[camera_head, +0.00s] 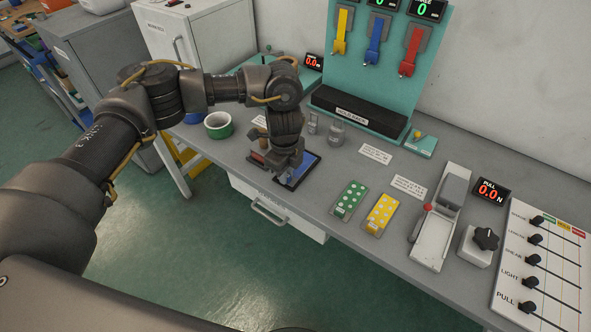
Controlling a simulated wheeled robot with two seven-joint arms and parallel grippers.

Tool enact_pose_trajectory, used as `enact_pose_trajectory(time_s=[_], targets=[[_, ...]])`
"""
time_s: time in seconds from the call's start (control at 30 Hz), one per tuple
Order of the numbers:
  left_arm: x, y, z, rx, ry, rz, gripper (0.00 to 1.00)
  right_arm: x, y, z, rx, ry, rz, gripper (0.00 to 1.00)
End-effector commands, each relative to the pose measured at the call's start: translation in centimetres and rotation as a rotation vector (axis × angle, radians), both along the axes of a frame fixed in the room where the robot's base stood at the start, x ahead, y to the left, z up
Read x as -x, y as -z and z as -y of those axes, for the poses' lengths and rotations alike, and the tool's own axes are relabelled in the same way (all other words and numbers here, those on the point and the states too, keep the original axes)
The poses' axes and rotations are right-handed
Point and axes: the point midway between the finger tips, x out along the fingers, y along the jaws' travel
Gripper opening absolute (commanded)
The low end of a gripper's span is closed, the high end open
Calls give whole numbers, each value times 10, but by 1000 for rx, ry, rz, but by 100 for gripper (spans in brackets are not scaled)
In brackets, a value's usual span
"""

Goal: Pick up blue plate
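A flat blue plate (306,164) lies on the grey workbench, near its front edge. It has a dark border, and my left gripper covers part of it. My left gripper (284,174) points down over the plate's left part. Its fingertips are small and dark here, so I cannot tell whether they touch the plate or are open or shut. My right gripper is not in view.
A green dotted plate (349,199) and a yellow dotted plate (381,214) lie to the right. A green-and-white cup (218,125) stands to the left. A teal tool rack (377,66) stands behind. A white lever device (434,236) stands further right.

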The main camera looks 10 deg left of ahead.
Motion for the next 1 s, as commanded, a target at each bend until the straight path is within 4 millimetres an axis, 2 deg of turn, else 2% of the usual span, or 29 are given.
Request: enact_pose_trajectory(time_s=[0.07,0.57,0.67,0.77,1.0], targets=[[0,0,0,0,0,0,0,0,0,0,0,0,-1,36],[-1,-6,0,1,0,2,0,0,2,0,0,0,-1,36],[-1,-16,0,0,2,4,0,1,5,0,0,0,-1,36],[0,-35,1,0,4,8,0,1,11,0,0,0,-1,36],[44,-90,23,0,8,8,0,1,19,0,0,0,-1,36]])
